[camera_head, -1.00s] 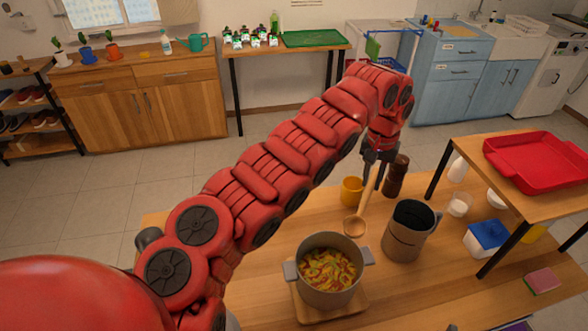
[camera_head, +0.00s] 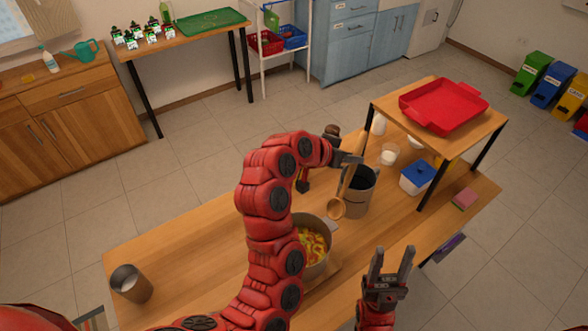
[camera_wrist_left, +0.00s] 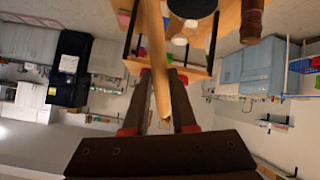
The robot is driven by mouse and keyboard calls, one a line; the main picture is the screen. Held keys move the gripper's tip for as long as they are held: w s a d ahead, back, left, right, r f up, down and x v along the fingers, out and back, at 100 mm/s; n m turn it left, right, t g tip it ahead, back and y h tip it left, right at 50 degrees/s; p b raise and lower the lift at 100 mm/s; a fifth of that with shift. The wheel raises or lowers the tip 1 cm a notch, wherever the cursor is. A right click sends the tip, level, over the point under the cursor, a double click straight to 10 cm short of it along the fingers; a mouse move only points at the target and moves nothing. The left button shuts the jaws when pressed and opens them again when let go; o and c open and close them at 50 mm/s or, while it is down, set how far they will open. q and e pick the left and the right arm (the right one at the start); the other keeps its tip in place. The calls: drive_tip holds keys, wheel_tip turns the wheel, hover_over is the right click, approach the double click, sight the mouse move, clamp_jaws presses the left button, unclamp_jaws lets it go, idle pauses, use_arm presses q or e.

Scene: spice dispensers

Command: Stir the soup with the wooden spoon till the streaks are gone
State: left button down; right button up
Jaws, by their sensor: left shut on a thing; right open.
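My left gripper (camera_head: 347,160) is shut on the handle of the wooden spoon (camera_head: 336,208). The spoon hangs bowl down, behind and right of the pot, apart from the soup. In the left wrist view the spoon handle (camera_wrist_left: 159,75) runs between the fingers. My right gripper (camera_head: 391,264) is open and empty, right of the pot near the table's front edge.
A dark grey pitcher (camera_head: 358,195) stands close behind the spoon. A blue-lidded box (camera_head: 417,178), a white cup (camera_head: 389,154) and a raised shelf with a red tray (camera_head: 443,106) are to the right. A metal cup (camera_head: 130,283) stands at the left; the table between is mostly clear.

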use_arm(q)
drive_tip(key=s+a+f+n+t+p, duration=0.1)
drive_tip(key=s+a+n+t, duration=0.15)
drive_tip(key=a, duration=0.45)
drive_tip(key=s+a+f+n+t+p, duration=0.1)
drive_tip(key=s+a+t, duration=0.15)
drive_tip(key=a, duration=0.35)
drive_tip(key=b, duration=0.6)
hover_over(294, 214)
drive_tip(key=w, duration=0.2)
wheel_tip(294, 214, down, 3)
drive_tip(key=s+f+b, duration=0.2)
drive_tip(key=f+b, duration=0.1)
drive_tip(key=f, duration=0.1)
drive_tip(key=s+f+b, duration=0.2)
drive_tip(key=f+b, duration=0.1)
drive_tip(key=f, duration=0.1)
drive_tip(key=s+f+b, duration=0.1)
drive_tip(key=f+b, duration=0.2)
drive_tip(key=f, duration=0.1)
drive_tip(key=shift+s+d, duration=0.15)
drive_tip(key=shift+s, duration=0.25)
